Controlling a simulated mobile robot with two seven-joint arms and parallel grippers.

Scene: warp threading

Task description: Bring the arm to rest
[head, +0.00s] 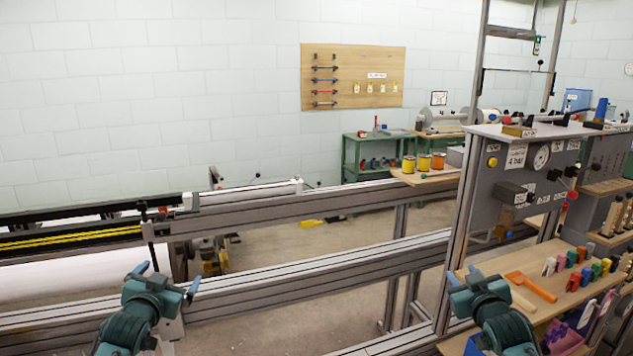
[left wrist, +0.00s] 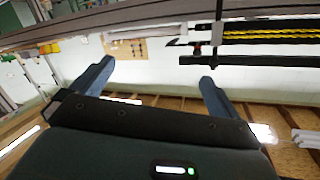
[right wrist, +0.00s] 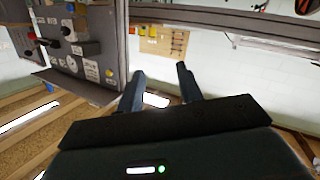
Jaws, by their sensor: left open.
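My left gripper (head: 166,277) is at the lower left of the head view, in front of the long metal rail. In the left wrist view its two blue fingers (left wrist: 155,88) stand wide apart with nothing between them. My right gripper (head: 470,277) is at the lower right of the head view, just left of the wooden shelf with small tools. In the right wrist view its fingers (right wrist: 160,85) are apart, with a narrower gap and nothing between them. Both arms point forward and neither gripper holds anything.
A metal frame (head: 330,270) crosses in front of me. Yellow warp threads (head: 70,236) lie at its left. A grey control panel (head: 520,175) stands at the right, above a wooden shelf (head: 540,305) with an orange tool (head: 530,286) and coloured clips. A pegboard (head: 352,76) hangs behind.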

